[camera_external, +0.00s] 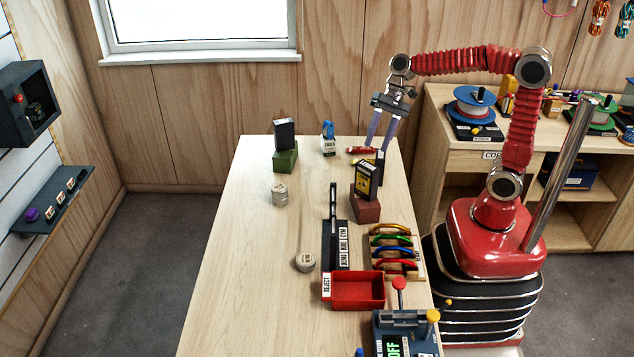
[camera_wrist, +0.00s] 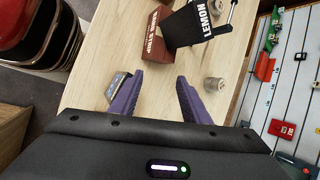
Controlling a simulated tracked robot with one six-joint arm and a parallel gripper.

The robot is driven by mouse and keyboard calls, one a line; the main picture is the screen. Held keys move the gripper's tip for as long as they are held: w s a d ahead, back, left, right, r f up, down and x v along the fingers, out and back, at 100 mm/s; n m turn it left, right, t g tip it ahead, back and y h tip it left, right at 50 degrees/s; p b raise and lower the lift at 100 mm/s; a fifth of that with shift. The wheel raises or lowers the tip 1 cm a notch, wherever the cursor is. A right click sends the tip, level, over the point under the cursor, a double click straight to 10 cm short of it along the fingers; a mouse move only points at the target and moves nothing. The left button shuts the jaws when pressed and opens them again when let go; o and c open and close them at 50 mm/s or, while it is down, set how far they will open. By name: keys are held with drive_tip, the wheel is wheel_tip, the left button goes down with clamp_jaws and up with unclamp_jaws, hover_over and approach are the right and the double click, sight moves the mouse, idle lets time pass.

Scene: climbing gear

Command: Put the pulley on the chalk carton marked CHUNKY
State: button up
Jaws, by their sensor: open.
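My gripper (camera_external: 382,138) is open and empty above the table's far right corner, its purple fingers pointing down. In the wrist view its fingertips (camera_wrist: 160,78) are apart with bare wood between them. A white and blue carton (camera_external: 328,146), lettered apparently CHALK, stands at the back of the table, left of my gripper. I cannot read CHUNKY on any carton. No pulley can be made out with certainty. A small red object (camera_external: 360,150) lies below and left of my gripper. A small dark, speckled box (camera_wrist: 116,90) shows beside the left finger in the wrist view.
A carabiner rack (camera_external: 414,262) and a red REJECT tray (camera_external: 358,305) are nearer.

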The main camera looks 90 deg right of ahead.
drive_tip(key=s+a+f+n+h, duration=0.1)
drive_tip(key=s+a+n+h, duration=0.1)
drive_tip(key=s+n, duration=0.5)
drive_tip(key=s+a+f+n+t+h, duration=0.1)
drive_tip(key=s+a+f+n+h, duration=0.1)
drive_tip(key=s+a+n, duration=0.3)
drive_tip(key=shift+s+n+t+h, duration=0.3)
drive_tip(key=shift+s+n+h, duration=0.65)
drive_tip(key=shift+s, duration=1.45)
drive_tip(key=shift+a, duration=0.1)
